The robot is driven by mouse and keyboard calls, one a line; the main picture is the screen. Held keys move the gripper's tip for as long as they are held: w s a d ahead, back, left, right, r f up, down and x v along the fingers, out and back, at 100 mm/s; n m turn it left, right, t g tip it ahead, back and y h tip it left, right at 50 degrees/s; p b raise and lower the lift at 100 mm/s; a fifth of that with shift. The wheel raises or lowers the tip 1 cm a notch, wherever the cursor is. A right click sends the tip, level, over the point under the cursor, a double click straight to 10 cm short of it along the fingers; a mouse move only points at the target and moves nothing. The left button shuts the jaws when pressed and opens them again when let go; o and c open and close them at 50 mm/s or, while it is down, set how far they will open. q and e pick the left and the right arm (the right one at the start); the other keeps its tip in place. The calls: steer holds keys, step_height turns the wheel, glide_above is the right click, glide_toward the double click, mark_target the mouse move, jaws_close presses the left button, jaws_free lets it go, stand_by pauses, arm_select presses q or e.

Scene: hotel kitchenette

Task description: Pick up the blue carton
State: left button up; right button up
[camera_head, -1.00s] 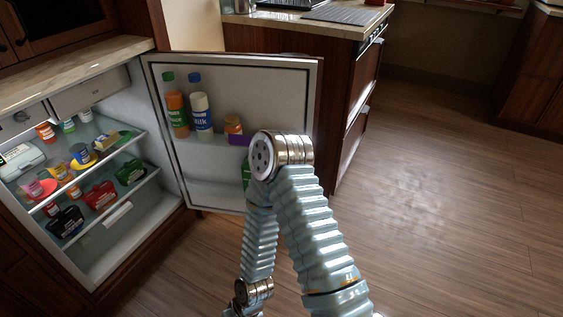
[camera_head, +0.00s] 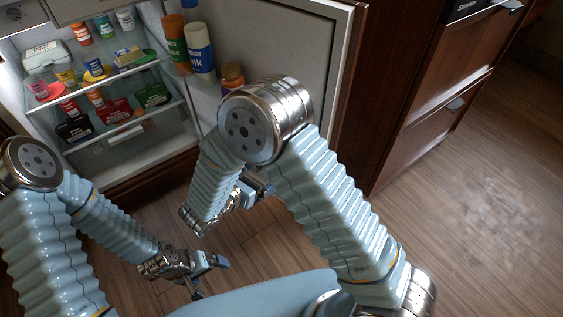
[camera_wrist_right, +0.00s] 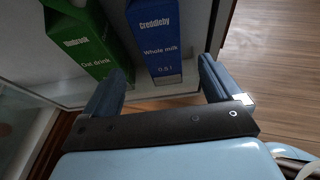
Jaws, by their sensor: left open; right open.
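The blue carton (camera_wrist_right: 165,42), labelled whole milk, stands on the low door shelf of the open fridge in the right wrist view. A green carton (camera_wrist_right: 82,38), labelled oat drink, stands to its left. My right gripper (camera_wrist_right: 166,84) is open and empty, its fingers near the lower part of the blue carton, one to each side in the picture. I cannot tell the exact gap. In the head view my right gripper (camera_head: 257,188) is partly hidden by my arm, and the cartons are hidden. My left gripper (camera_head: 209,278) is open and empty above the floor.
The fridge door (camera_head: 285,45) stands open, with bottles (camera_head: 200,52) and a jar (camera_head: 231,77) on its upper shelf. Fridge shelves (camera_head: 130,128) at left hold several jars and boxes. A wooden cabinet (camera_head: 425,90) stands right of the door. Floor at right is clear.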

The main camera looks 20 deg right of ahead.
steer(key=x, duration=1)
steer(key=shift+d+f, duration=0.1)
steer(key=shift+f, duration=0.2)
steer(key=c, duration=1.3)
steer(key=shift+c, duration=0.3)
steer(key=shift+r, duration=0.2)
